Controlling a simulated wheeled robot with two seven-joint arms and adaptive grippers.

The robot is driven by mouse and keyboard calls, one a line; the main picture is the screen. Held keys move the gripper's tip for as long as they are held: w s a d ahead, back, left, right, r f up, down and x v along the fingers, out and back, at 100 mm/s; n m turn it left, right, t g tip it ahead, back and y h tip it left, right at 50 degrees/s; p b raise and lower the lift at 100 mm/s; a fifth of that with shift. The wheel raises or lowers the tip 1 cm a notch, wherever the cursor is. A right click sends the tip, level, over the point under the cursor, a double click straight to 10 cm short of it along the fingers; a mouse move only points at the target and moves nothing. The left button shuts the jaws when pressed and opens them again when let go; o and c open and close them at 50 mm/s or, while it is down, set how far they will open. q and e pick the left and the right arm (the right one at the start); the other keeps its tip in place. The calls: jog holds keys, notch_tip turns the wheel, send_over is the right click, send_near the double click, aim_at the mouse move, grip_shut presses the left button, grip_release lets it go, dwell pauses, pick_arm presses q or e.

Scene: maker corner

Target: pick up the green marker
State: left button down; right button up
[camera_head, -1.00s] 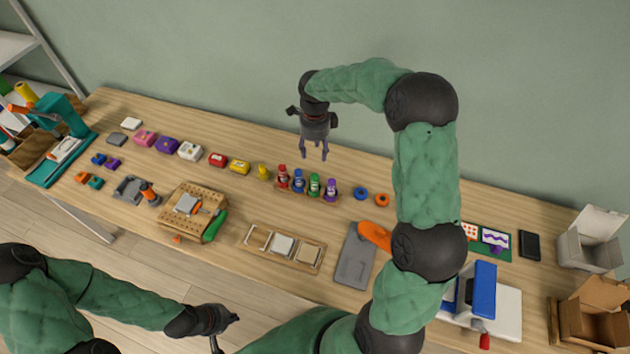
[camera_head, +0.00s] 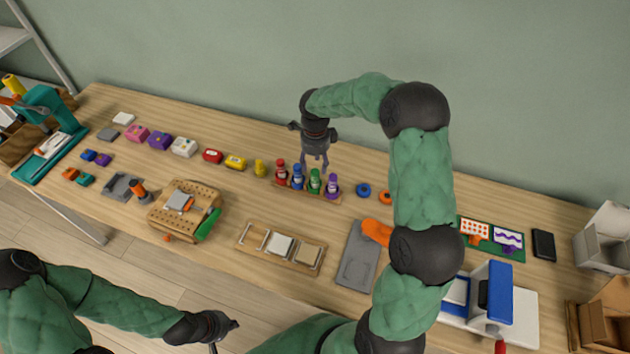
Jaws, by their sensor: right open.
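The green marker (camera_head: 315,181) stands upright in a wooden rack (camera_head: 293,188) on the table. In the same rack stand a red marker (camera_head: 281,172), a blue marker (camera_head: 297,177) and a purple marker (camera_head: 333,185). My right gripper (camera_head: 315,168) points down with its fingers apart, at or just above the top of the green marker. I cannot tell whether the fingers touch it. My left gripper (camera_head: 228,331) is low in front of the table, away from the markers; its fingers are too unclear to read.
A wooden tray (camera_head: 262,255) with pale squares and a grey plate (camera_head: 357,265) lie in front. My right arm covers the table right of the rings.

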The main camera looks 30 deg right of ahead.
aim_at(315, 171)
notch_tip(315, 171, down, 7)
jog(key=shift+s+a+r+b, duration=0.1)
jog(key=shift+r+b, duration=0.1)
jog(key=shift+b, duration=0.7)
grip_shut()
